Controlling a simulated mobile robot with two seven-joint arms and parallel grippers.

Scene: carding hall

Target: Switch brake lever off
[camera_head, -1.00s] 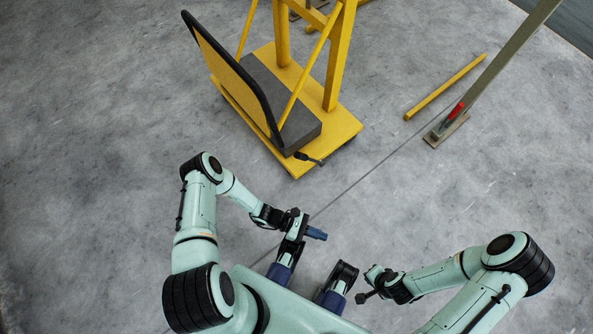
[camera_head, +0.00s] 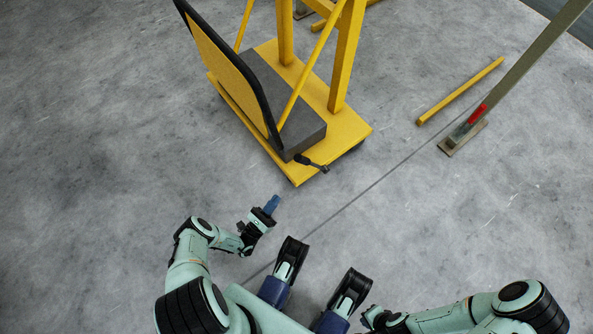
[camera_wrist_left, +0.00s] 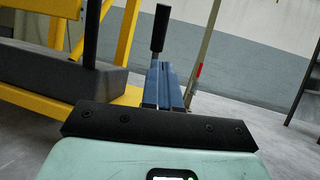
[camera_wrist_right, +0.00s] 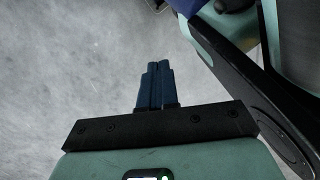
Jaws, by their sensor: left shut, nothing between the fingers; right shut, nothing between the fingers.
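The brake lever (camera_head: 311,162) is a short black handle at the near corner of the yellow cart (camera_head: 350,125). In the left wrist view the lever (camera_wrist_left: 160,30) stands upright, its grip above and beyond my left fingertips. My left gripper (camera_head: 272,204) is shut and empty, pointing toward the cart, apart from the lever and below it to the left in the head view. It also shows in the left wrist view (camera_wrist_left: 165,85). My right gripper (camera_wrist_right: 157,78) is shut and empty over bare floor; its fingers are not clear in the head view.
The cart carries a dark grey block (camera_head: 300,128) and a yellow panel with a black rim (camera_head: 232,78). A yellow bar (camera_head: 460,91) lies on the floor near a post with a red part (camera_head: 477,114). Floor between me and the cart is clear.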

